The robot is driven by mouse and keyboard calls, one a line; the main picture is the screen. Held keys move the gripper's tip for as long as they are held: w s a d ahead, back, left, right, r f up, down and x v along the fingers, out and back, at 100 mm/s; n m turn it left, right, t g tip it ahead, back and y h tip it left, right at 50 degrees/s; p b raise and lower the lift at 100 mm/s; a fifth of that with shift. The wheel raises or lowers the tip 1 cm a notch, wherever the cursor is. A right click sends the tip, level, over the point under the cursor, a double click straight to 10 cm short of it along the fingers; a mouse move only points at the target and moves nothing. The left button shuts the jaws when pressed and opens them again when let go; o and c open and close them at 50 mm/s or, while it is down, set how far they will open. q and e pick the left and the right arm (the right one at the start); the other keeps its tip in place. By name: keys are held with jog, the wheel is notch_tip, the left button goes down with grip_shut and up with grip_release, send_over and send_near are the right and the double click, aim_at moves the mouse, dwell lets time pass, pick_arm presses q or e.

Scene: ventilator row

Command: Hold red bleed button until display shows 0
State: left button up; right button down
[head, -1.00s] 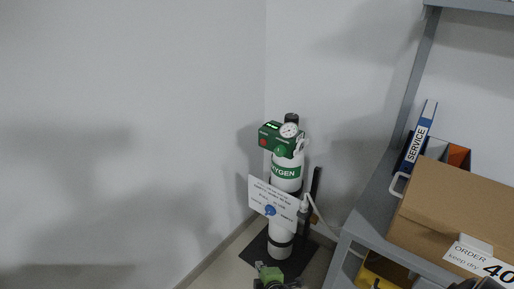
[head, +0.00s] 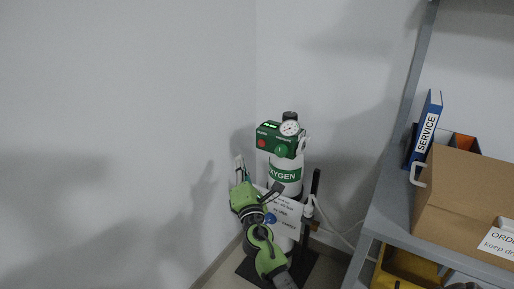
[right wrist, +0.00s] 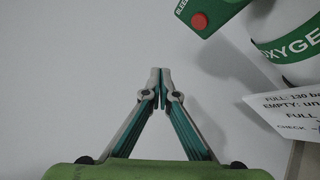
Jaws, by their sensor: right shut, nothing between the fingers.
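The oxygen cylinder (head: 284,188) stands upright in the corner with a green head unit (head: 279,139) on top. The unit carries a red button (head: 262,143) at its left, a small lit display (head: 270,125) too small to read, and a round gauge (head: 290,129). My right gripper (head: 239,161) is just below and left of the button, apart from it. In the right wrist view its fingertips (right wrist: 160,72) are shut together and empty, and the red button (right wrist: 199,20) is up and right of them. My left gripper is out of view.
A paper sign (head: 285,211) hangs on the cylinder, partly behind my arm. A grey shelf (head: 385,215) at right holds a blue service binder (head: 426,130) and a cardboard box (head: 470,190). A yellow bin (head: 405,270) is below. Bare wall lies left.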

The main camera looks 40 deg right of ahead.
aim_at(262, 143)
jog(key=shift+r, duration=0.15)
jog(key=shift+d, duration=0.15)
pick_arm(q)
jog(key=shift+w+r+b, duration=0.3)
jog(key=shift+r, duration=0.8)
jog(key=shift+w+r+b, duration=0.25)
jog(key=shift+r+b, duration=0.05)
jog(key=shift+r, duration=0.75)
pick_arm(e)
jog(key=w+d, duration=0.3)
jog(key=d, duration=0.5)
jog(key=shift+w, duration=0.15)
jog(key=shift+d, duration=0.15)
